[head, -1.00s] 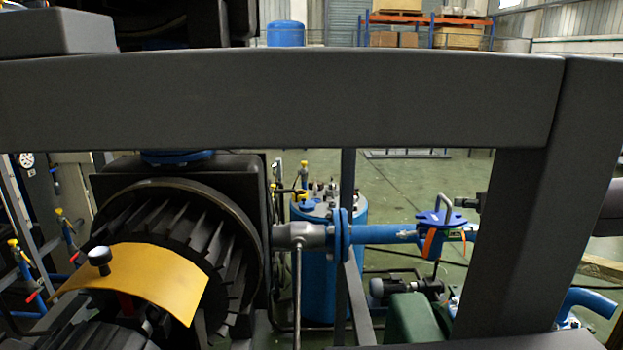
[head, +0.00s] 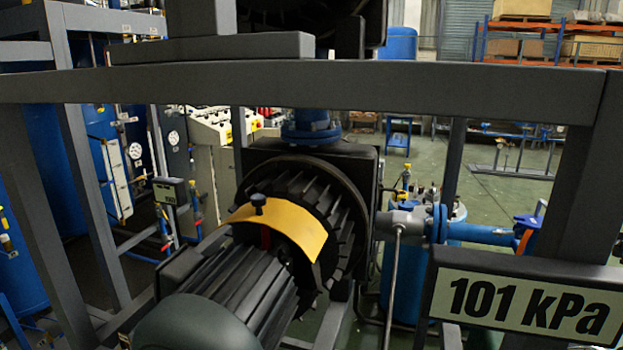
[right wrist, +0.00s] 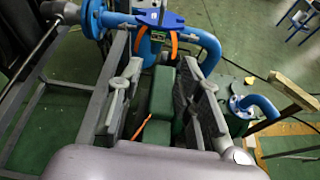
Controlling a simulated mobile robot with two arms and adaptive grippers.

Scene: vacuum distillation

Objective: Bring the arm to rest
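My right gripper (right wrist: 163,72) shows in the right wrist view with its two grey fingers spread apart and nothing held between them. Ahead of it, at the top of that view, is a blue valve (right wrist: 158,18) with an orange strap; the fingers look apart from it. The same valve shows in the head view (head: 527,232) on the blue pipe, partly hidden by the grey frame. A green block-shaped body (right wrist: 162,92) lies beyond and between the fingers. My left gripper is in neither view.
A grey frame (head: 300,85) spans the head view. Behind it stands a black finned pump (head: 320,205) with a yellow guard (head: 285,225). A display (head: 525,305) reads 101 kPa. In the right wrist view, a blue bent pipe (right wrist: 262,106) stands at the right.

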